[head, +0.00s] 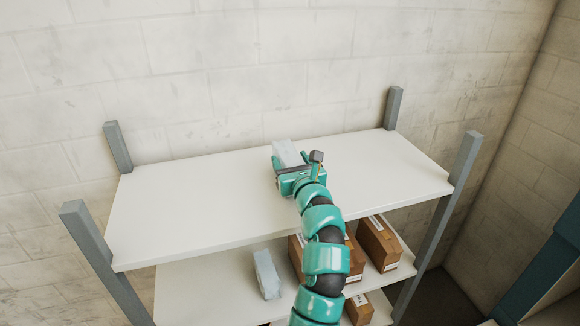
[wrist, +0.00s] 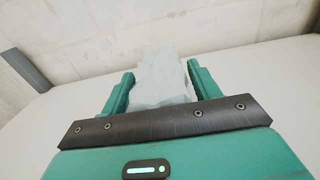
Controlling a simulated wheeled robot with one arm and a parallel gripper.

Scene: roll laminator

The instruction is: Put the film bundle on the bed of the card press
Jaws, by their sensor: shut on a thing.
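A pale, translucent bluish-white block, which looks like the film bundle (head: 286,150), is between the fingers of my gripper (head: 291,159) over the top shelf. In the wrist view the film bundle (wrist: 162,72) stands between the two teal fingers of my gripper (wrist: 160,80), which are shut on it. I cannot tell whether its underside touches the shelf. I see no card press in either view.
The white top shelf (head: 180,205) is otherwise bare, with grey posts (head: 118,147) at its corners and a block wall behind. Several brown boxes (head: 378,243) stand on the shelves below. A dark teal structure (head: 545,265) is at the right edge.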

